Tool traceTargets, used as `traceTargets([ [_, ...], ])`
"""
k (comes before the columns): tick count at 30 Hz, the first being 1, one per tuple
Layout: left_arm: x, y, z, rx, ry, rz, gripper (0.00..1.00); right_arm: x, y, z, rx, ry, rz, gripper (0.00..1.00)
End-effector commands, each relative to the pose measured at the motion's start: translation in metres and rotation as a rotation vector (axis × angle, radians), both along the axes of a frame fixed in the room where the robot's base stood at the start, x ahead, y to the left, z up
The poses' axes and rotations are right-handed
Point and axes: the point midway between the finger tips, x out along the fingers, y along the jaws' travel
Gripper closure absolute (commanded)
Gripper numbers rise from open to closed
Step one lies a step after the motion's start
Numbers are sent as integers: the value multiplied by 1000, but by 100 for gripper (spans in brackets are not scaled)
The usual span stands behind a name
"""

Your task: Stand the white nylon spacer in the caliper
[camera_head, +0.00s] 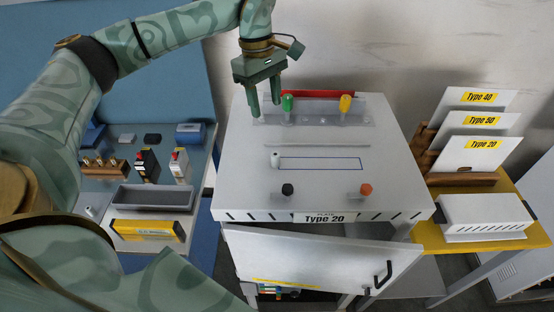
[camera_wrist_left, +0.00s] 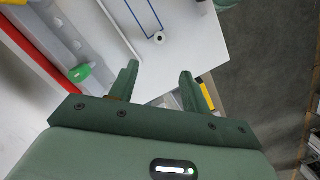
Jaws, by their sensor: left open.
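A small white cylinder (camera_head: 275,160), which looks like the nylon spacer, stands on the white table top at the left end of a blue outline. In the left wrist view it shows as a white ring with a dark centre (camera_wrist_left: 158,39), beyond the fingertips. My left gripper (camera_head: 265,106) is open and empty, pointing down above the back left of the table top, behind and apart from the cylinder. Its two fingers also show in the left wrist view (camera_wrist_left: 160,70). I cannot pick out the caliper with certainty. My right gripper is out of view.
Green (camera_head: 287,103) and yellow (camera_head: 345,102) knobs stand at the back, black (camera_head: 287,189) and orange (camera_head: 366,190) ones at the front. A grey tray (camera_head: 152,198) and a yellow box (camera_head: 147,230) lie on the left bench. Labelled plates (camera_head: 470,152) stand right.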

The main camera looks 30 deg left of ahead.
Motion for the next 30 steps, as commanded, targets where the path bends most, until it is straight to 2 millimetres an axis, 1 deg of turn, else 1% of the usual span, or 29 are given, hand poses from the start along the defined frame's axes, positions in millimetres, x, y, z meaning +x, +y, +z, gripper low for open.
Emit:
traceTargets([
  [2,-1,-1,-9,-2,1,-24,52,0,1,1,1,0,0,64],
  [4,-2,-4,-22,-2,2,-29,52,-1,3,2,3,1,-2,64],
  [9,-4,-11,-64,-4,3,-27,52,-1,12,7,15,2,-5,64],
  [13,-4,-15,-90,-5,1,-26,52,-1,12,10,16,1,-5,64],
  [15,-4,-16,-100,-4,-1,-25,52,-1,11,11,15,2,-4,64],
  [19,-4,-18,-109,-4,-2,-25,52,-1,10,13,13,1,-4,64],
  [21,-4,-21,-115,-5,-1,-25,52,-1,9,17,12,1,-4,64],
  [25,-5,-28,-135,-7,3,-25,52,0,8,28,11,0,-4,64],
  [27,-5,-29,-147,-5,0,-25,52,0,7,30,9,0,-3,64],
  [30,-5,-30,-157,-6,-1,-24,52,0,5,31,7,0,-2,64],
])
